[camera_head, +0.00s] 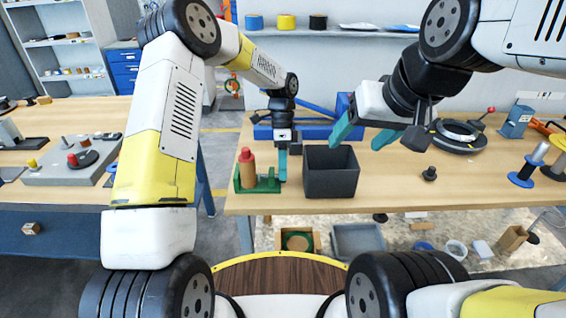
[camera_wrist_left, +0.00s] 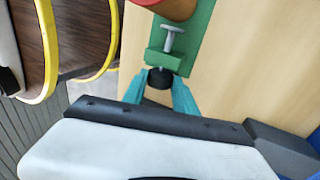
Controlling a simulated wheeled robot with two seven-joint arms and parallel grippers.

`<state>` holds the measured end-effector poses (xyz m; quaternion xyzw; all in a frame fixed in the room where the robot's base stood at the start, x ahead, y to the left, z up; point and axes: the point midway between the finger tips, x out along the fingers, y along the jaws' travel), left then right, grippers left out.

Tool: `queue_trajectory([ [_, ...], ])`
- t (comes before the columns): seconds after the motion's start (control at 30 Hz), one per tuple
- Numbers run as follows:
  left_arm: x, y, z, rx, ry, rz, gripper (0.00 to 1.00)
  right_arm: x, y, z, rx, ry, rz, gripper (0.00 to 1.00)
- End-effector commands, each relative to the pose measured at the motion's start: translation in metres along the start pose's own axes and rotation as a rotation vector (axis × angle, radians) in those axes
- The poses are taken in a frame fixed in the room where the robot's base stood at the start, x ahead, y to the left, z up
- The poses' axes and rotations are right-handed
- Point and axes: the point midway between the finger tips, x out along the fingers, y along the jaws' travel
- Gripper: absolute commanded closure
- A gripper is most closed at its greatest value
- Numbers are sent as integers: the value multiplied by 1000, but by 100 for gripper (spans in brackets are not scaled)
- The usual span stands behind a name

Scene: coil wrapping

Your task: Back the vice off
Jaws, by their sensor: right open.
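The green vice (camera_head: 262,184) stands on the middle table, left of the black bin. A wooden cylinder with a red top (camera_head: 247,170) stands upright in it. In the left wrist view the vice (camera_wrist_left: 197,40) shows a grey screw with a crossbar (camera_wrist_left: 171,42) and a black knob (camera_wrist_left: 160,77) at its near end. My left gripper (camera_head: 282,164) is at the vice's right end, its teal fingertips (camera_wrist_left: 161,82) on both sides of the knob and seemingly shut on it. My right gripper (camera_head: 361,132) is open and empty, above and right of the bin.
The black bin (camera_head: 331,178) stands close to the right of my left gripper. A round black device with a red-knobbed lever (camera_head: 458,134) and a small black knob (camera_head: 429,174) are further right. Spools (camera_head: 524,174) stand at the right edge. The front middle of the table is clear.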

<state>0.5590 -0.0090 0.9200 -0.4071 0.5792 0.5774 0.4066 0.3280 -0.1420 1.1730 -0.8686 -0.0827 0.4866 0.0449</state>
Motion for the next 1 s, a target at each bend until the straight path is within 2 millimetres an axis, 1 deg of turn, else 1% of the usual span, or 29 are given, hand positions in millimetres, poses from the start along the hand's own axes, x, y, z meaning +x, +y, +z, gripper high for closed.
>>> queue_trajectory([
  [0.03,0,0,0,0,0,-1,88,0,0,0,0,0,0,33],
  [0.07,0,0,0,0,0,-1,92,0,0,0,0,0,0,33],
  [0.2,0,1,0,1,-2,-28,92,0,0,0,0,0,0,33],
  [0.4,0,7,1,3,-4,-211,92,0,0,0,0,0,0,33],
  [0.53,1,8,1,2,-4,-300,92,0,0,0,0,0,0,33],
  [0.87,1,8,0,0,-1,-327,92,0,0,0,0,0,0,33],
  [1.0,2,11,1,4,-6,-411,92,0,0,0,0,0,0,33],
])
